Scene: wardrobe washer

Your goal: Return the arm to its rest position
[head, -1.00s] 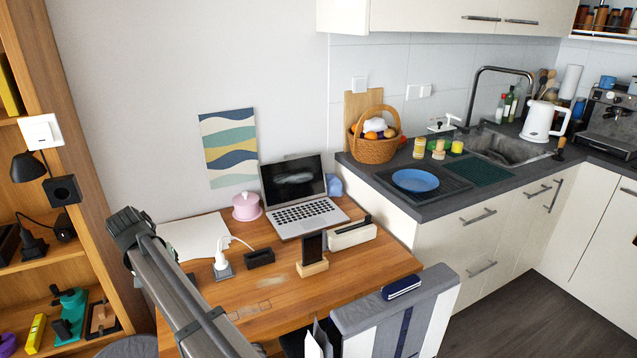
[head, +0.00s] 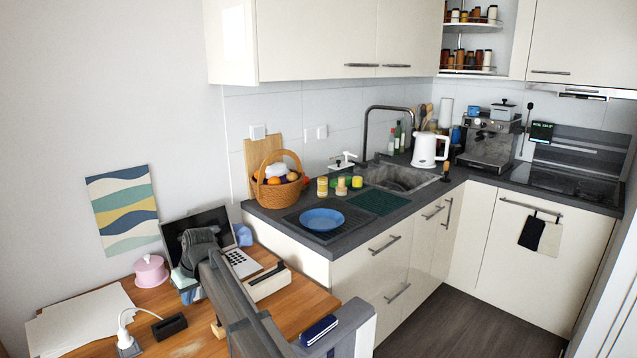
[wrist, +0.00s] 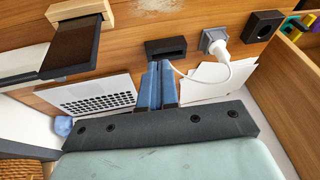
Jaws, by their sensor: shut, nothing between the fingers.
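My arm (head: 243,310) rises from the bottom of the head view, and its bent joint stands in front of the laptop (head: 240,262). My gripper (head: 192,298) hangs below that joint over the wooden desk (head: 180,335), partly hidden. In the wrist view, the two blue fingers of my gripper (wrist: 160,68) lie side by side, shut with nothing between them. They point toward a small black box (wrist: 165,46) on the desk. The laptop keyboard (wrist: 95,97) lies to their left and white paper (wrist: 205,85) to their right. I cannot tell their height above the desk.
A phone stand (wrist: 80,12) shows in the wrist view. The counter (head: 290,215) holds a basket (head: 277,181) and blue plate (head: 321,219). Floor (head: 440,310) shows clear at right.

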